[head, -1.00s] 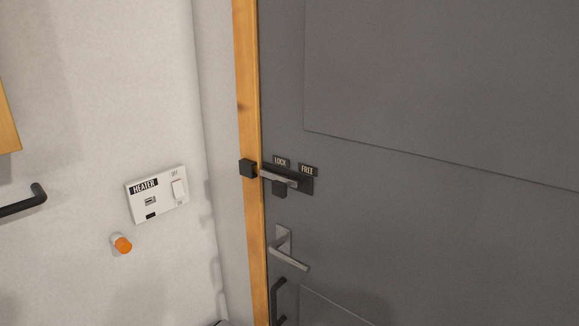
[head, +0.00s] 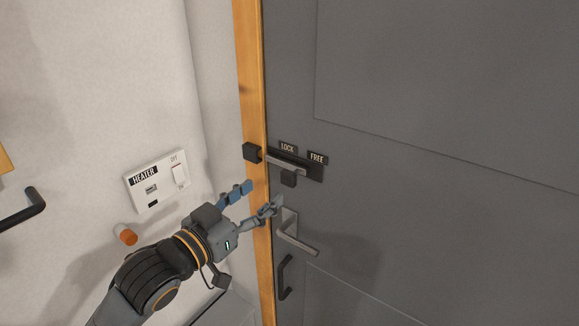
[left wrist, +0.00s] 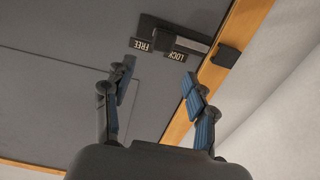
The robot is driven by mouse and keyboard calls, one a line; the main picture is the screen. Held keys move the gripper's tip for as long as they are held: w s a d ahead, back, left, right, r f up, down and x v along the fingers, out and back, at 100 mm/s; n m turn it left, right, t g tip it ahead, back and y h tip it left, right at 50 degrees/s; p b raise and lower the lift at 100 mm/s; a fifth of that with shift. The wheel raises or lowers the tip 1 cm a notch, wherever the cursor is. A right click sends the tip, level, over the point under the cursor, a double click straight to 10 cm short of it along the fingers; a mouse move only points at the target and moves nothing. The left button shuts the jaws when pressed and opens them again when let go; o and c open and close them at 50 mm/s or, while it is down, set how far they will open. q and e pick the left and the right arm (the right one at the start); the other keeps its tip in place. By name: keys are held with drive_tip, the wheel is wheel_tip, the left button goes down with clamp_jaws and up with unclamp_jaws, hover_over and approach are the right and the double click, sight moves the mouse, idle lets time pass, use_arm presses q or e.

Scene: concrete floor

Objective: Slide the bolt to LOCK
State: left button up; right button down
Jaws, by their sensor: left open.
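The sliding bolt (head: 286,164) is a metal bar on a dark plate on the grey door, with a black square knob (head: 289,180) below it. LOCK (head: 288,147) and FREE (head: 317,158) labels sit above it, LOCK on the left. A black keeper block (head: 252,152) is on the wooden frame. The bar's left end reaches close to the keeper; I cannot tell whether it enters. My left gripper (head: 257,197) is open and empty, below and left of the knob, apart from it. In the left wrist view the bolt (left wrist: 182,39) appears inverted beyond the open fingers (left wrist: 158,90). My right gripper is not in view.
A lever handle (head: 298,237) and a dark pull handle (head: 285,277) are on the door (head: 430,210) below the bolt. On the left wall are a heater switch panel (head: 157,181), an orange knob (head: 126,234) and a black bar handle (head: 24,203).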

sight(286, 174)
use_arm(q)
drive_tip(key=p+x, duration=0.2)
drive_tip(key=x, duration=0.8)
drive_tip(key=shift+w, duration=0.15)
